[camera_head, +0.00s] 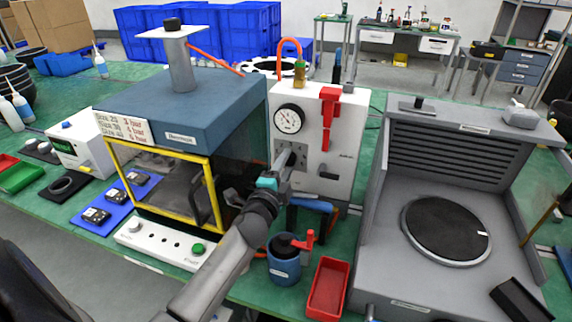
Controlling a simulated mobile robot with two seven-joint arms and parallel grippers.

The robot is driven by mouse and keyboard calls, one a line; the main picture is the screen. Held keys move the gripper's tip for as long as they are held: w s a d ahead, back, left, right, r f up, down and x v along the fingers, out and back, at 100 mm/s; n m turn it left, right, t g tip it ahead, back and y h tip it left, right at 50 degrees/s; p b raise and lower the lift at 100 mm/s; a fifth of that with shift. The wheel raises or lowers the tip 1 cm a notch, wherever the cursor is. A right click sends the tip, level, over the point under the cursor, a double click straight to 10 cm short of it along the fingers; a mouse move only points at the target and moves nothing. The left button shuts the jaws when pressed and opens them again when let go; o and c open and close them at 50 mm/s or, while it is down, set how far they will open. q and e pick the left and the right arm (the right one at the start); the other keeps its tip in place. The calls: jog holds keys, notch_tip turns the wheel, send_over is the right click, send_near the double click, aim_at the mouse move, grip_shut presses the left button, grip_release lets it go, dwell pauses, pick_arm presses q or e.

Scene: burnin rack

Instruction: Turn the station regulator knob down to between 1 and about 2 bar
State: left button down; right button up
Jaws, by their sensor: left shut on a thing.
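The white station panel (343,150) stands at the middle of the bench. A round pressure gauge (289,119) with a white face is on its upper left; its needle is too small to read in bar. My left gripper (288,160) is at the panel front just below the gauge, its arm coming up from the bottom. It is shut on what appears to be the regulator knob, which the gripper mostly hides. A red lever (328,108) is on the panel right of the gauge. My right gripper is not in view.
Left of the panel is a blue-topped box (185,100) with a yellow-framed front. A grey station (375,262) with a round black plate stands right. A blue cup (284,270) and a red tray (327,289) stand in front, close to my left arm.

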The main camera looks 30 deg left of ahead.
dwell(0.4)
pick_arm(q)
jog(key=shift+c, duration=1.9)
grip_release()
jog(key=shift+s, duration=0.1)
jog(key=v, duration=1.5)
